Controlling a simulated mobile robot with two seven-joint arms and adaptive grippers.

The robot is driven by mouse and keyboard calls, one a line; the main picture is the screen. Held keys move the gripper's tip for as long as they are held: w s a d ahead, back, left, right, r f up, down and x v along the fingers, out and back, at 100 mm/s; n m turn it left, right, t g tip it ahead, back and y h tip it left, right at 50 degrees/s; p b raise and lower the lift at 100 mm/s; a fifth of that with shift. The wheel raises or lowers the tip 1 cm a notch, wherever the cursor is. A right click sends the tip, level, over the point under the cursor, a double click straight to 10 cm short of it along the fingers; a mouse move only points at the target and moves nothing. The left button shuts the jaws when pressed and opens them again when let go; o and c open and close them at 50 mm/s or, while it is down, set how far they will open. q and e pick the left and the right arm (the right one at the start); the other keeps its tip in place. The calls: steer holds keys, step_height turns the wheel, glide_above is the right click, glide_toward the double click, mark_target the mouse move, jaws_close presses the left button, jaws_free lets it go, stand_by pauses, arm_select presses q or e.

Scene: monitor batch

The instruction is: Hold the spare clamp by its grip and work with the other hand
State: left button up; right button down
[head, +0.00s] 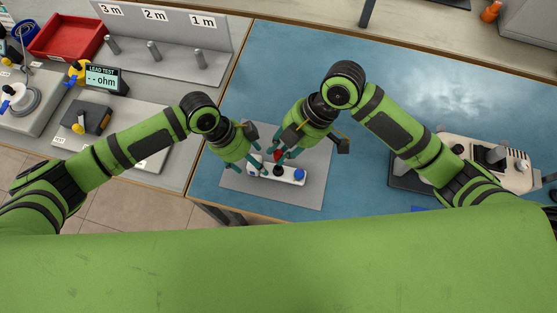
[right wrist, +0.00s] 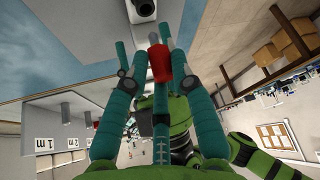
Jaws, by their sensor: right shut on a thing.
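The spare clamp appears as a red grip (head: 278,154) between my right gripper's teal fingers; the right wrist view shows the red grip (right wrist: 159,65) with a grey tip. My right gripper (head: 281,153) is shut on it, above a white bar-shaped unit (head: 287,174) with a blue knob and a dark knob. That unit lies on a grey mat (head: 315,150). My left gripper (head: 252,156) is by the unit's left end, its fingers spread apart; nothing shows clearly between them. The contact points of both grippers are partly hidden.
On the left bench are a red bin (head: 66,36), a lead test meter (head: 102,78) showing "-- ohm", a rack (head: 178,62) of posts marked 1 m to 3 m, and a dark box (head: 86,117). A device (head: 492,160) stands at right. The blue top behind the mat is clear.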

arm_select(q)
steer(key=v, duration=1.2)
steer(key=shift+w, duration=0.1)
